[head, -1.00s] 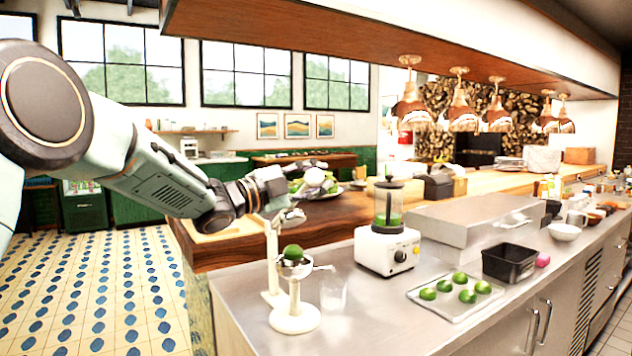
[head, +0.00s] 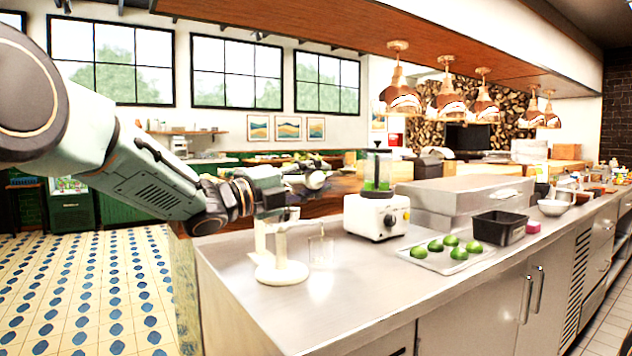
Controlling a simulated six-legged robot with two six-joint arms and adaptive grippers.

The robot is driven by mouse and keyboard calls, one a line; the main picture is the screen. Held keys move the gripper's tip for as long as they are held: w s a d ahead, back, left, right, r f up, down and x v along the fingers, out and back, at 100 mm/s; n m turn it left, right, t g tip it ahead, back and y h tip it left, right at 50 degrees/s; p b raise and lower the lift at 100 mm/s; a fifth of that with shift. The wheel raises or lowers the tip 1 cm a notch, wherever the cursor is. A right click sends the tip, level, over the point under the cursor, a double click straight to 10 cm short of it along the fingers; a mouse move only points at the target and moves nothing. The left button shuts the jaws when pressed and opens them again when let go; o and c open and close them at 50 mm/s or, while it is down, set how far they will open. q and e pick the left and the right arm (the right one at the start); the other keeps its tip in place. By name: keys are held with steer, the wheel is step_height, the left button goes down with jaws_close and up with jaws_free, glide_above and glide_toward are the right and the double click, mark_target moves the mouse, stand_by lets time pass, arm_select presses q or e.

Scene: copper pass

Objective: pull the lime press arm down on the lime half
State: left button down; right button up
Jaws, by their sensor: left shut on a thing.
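The white lime press stands at the near left end of the steel counter, its round base (head: 281,272) flat on the top. My left gripper (head: 308,181) is at the top of the press, shut on the press arm, whose pale knob (head: 315,180) shows between the fingers. The gripper and wrist cover the press cup and most of the arm. The lime half is hidden behind them, so I cannot tell whether the arm touches it. My right gripper is out of view.
A clear glass (head: 321,254) stands close to the right of the press. The counter in front of the press is bare.

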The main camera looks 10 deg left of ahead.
arm_select(q)
steer(key=shift+s+d+f+b, duration=0.15)
steer(key=shift+f+b, duration=0.8)
steer(key=shift+f, duration=0.6)
steer(key=c, duration=1.3)
jaws_free()
steer(key=o, duration=0.3)
steer(key=shift+s+a+r, duration=0.2)
steer(key=shift+s+a, duration=0.1)
steer(key=shift+o, duration=0.7)
steer(key=shift+w+d+f, duration=0.1)
steer(key=shift+w+d, duration=0.15)
steer(key=shift+s+a, duration=0.25)
steer(key=v, duration=1.1)
steer(key=shift+a+f, duration=0.1)
